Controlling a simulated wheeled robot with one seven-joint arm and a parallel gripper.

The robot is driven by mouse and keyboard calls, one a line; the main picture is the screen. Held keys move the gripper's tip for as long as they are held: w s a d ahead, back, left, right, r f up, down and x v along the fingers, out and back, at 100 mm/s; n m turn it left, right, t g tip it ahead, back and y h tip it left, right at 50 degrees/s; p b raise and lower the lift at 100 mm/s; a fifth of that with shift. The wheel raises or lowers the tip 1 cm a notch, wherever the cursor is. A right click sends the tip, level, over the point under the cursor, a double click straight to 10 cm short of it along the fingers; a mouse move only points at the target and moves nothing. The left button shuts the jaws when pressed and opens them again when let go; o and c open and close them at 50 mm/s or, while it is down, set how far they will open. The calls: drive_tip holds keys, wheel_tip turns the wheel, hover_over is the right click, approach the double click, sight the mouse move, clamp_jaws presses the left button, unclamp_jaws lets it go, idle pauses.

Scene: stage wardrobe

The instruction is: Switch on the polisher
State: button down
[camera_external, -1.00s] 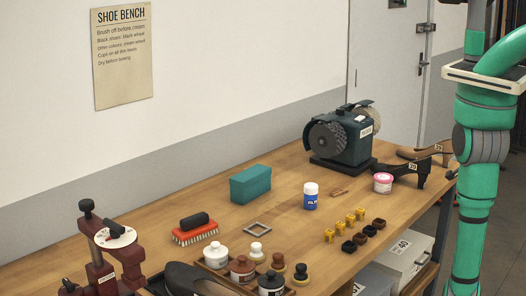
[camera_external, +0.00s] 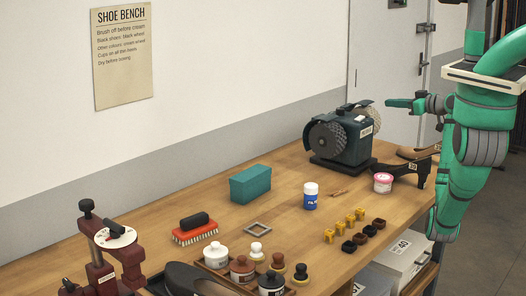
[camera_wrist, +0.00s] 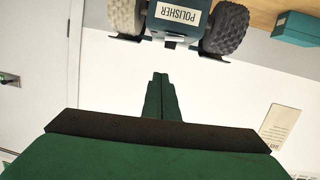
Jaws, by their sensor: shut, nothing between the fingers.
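The polisher (camera_external: 346,140) is a dark teal bench machine with a wheel at each end, standing at the back of the bench. In the wrist view the polisher (camera_wrist: 181,22) appears upside down at the top, with its name label between two bristly wheels.
A teal box (camera_external: 250,185) and a blue-and-white bottle (camera_external: 311,196) stand in front and to the left. The wall is close behind the bench. Air above the polisher is clear.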

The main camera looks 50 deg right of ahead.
drive_tip(key=shift+w+a+r+n+y, duration=0.25)
drive_tip(key=shift+a+n+y, duration=0.2)
drive_tip(key=shift+n, duration=0.35)
drive_tip(key=shift+w, duration=0.1)
hover_over(373, 120)
wheel_tip(373, 120, down, 2)
wheel_tip(373, 120, down, 3)
drive_tip(key=shift+a+f, duration=0.1)
drive_tip(key=shift+f, duration=0.6)
